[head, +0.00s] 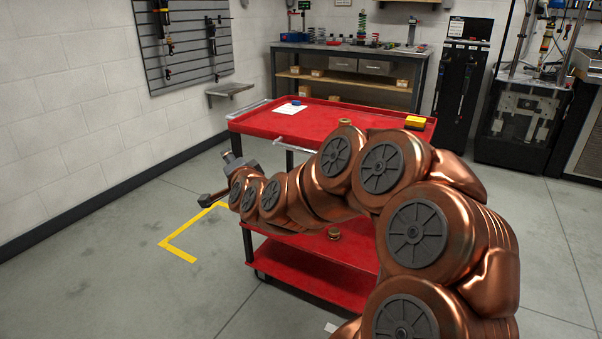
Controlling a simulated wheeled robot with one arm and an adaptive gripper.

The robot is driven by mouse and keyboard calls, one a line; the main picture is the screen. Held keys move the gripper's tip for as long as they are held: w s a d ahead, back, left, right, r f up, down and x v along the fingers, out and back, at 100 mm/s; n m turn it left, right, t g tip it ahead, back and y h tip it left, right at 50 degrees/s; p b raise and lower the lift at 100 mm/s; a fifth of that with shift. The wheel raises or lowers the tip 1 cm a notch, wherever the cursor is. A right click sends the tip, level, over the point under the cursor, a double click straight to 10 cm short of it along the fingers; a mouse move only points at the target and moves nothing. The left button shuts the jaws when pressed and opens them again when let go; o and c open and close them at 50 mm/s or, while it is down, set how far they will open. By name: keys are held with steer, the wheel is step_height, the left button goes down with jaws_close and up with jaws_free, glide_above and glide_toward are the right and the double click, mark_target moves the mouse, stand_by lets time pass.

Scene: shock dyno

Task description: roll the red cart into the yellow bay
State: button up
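The red cart (265,126) stands in the middle of the head view, with a red top tray and a red lower shelf (315,278). A pale bar handle (296,143) shows along its near side. My copper arm crosses in front and hides much of the cart. The yellow bay marking (178,246) is an L-shaped floor line left of the cart; part of it is hidden behind my gripper. My gripper (218,180) is left of the cart's near left side, its two dark fingers spread apart with nothing seen between them. I cannot tell whether it touches the cart.
A workbench (350,50) and a black cabinet (462,75) stand behind. A white wall with a wall shelf (230,89) bounds the left. Floor at the lower left is clear.

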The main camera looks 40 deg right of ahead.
steer(key=s+d+f+m+h+b, duration=0.2)
steer(key=d+f+m+h+b, duration=0.25)
steer(key=d, duration=0.45)
steer(key=m+g+h+b, duration=0.2)
steer(key=m+g+h, duration=0.1)
steer(key=m+h, duration=0.2)
glide_toward(301, 152)
steer(key=f+x, duration=0.1)
steer(key=x, duration=0.2)
steer(key=shift+r+b+x, duration=0.15)
steer(key=shift+b+x, duration=0.15)
steer(key=shift+x, duration=1.1)
steer(key=shift+r+b+x, duration=0.2)
steer(key=shift+b+x, duration=0.15)
steer(key=shift+x, duration=1)
steer(key=shift+r+b+x, duration=0.15)
steer(key=shift+b+x, duration=0.15)
steer(key=shift+x, duration=1.1)
steer(key=shift+a, duration=0.1)
jaws_close()
